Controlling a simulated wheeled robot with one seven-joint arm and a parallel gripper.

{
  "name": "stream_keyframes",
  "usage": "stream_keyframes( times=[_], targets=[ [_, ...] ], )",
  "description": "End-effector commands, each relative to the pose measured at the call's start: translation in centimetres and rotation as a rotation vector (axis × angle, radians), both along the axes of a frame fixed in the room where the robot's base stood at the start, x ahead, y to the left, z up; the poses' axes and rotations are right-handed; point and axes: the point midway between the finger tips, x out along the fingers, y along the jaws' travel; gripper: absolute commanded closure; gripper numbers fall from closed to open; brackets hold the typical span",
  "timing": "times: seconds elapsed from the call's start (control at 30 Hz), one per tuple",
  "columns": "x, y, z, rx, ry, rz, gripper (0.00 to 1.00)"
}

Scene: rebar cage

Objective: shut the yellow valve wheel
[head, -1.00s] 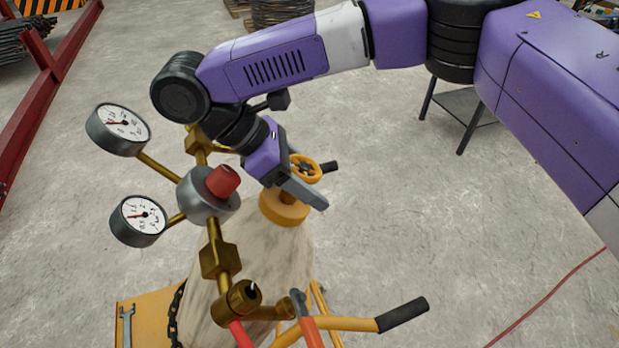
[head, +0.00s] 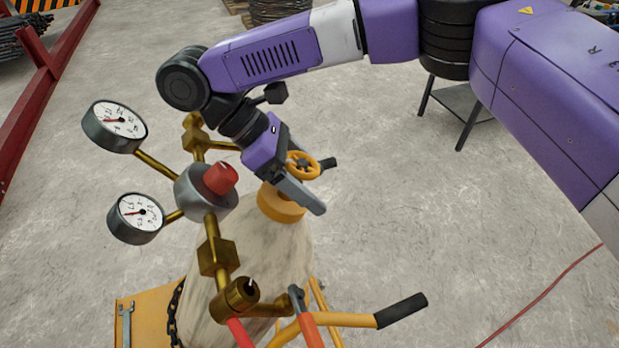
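The yellow valve wheel (head: 303,164) sits on top of the gas cylinder's valve, right of the brass regulator. My gripper (head: 316,190) reaches down to the wheel from the upper left. One long grey finger lies along the near side of the wheel. The other finger is on the wheel's far side, mostly hidden, with a dark tip at its right. The fingers are apart with the wheel between them. I cannot tell whether they touch its rim.
The regulator has a red knob (head: 220,178) and two gauges (head: 115,126) (head: 136,218) on the left. Below are a brass fitting with a red hose and the cart's yellow handle (head: 360,320) with a black grip. Open concrete floor lies to the right.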

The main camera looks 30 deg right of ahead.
Motion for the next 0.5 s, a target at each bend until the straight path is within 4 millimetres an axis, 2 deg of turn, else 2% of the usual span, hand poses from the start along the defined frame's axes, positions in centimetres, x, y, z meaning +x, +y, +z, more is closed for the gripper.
stream_keyframes(
  times=[0.33, 0.5],
  targets=[
    [0.3, 0.3, 0.5, 0.0, -0.003, 0.002, 0.17],
    [1.4, 1.4, 2.1, -0.002, -0.008, 0.003, 0.17]
  ],
)
